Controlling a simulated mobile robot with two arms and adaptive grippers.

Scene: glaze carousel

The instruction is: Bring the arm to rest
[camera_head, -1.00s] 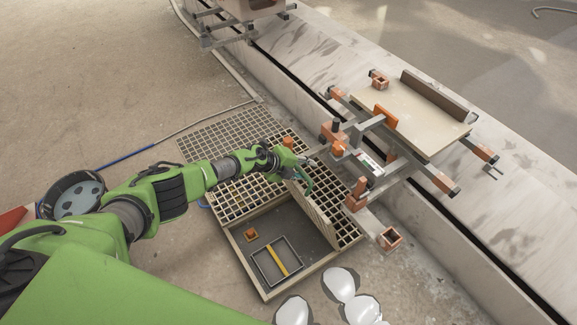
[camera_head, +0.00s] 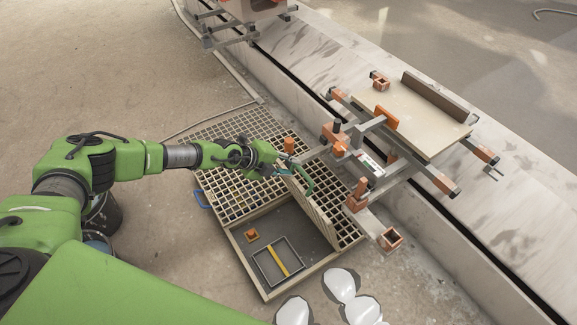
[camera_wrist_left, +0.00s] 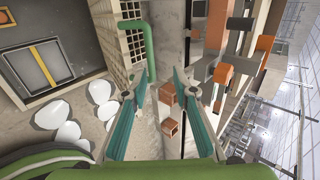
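My green left arm comes in from the left in the head view, and its gripper (camera_head: 291,172) hangs over the wooden grating, close to the raised lattice panel (camera_head: 312,205). In the left wrist view the two teal fingers of the gripper (camera_wrist_left: 162,85) stand apart with nothing between them. Behind the fingers, lower down, are the floor and small orange-brown square blocks. The green bent handle (camera_wrist_left: 148,45) beside the lattice panel shows near the left finger; I cannot tell whether they touch. My right gripper is not in view.
A wooden-framed pit (camera_head: 262,290) holds a dark tray with a yellow bar (camera_head: 277,261). A carriage with orange clamps and a pale board (camera_head: 410,118) stands right, on a concrete rail. White rounded lumps (camera_head: 340,284) lie at the front. Open floor extends left.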

